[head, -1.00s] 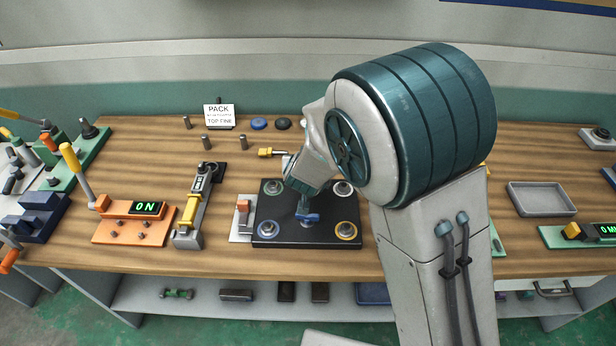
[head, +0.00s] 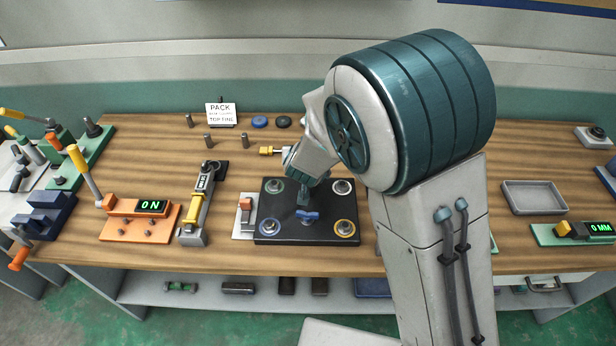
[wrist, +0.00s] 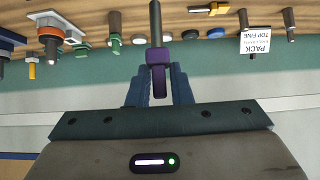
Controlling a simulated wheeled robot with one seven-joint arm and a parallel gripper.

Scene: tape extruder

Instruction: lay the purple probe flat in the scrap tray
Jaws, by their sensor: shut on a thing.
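My gripper (wrist: 162,72) is shut on the purple probe (wrist: 160,56) in the wrist view. The probe has a purple grip between the blue fingers and a dark grey rod reaching away from the gripper. In the head view my gripper (head: 304,194) is above the back part of a black plate, and I cannot make out the probe there. A shallow grey tray (head: 540,211), the only open tray I see, lies empty on the right of the bench, well apart from my gripper.
The black plate (head: 280,232) carries several ringed discs and a blue wing knob (head: 308,216). An orange gauge (head: 140,224) and a yellow-handled tool (head: 196,210) stand left. A PACK sign (head: 222,113) and small posts are behind. A green gauge (head: 580,233) is beside the tray.

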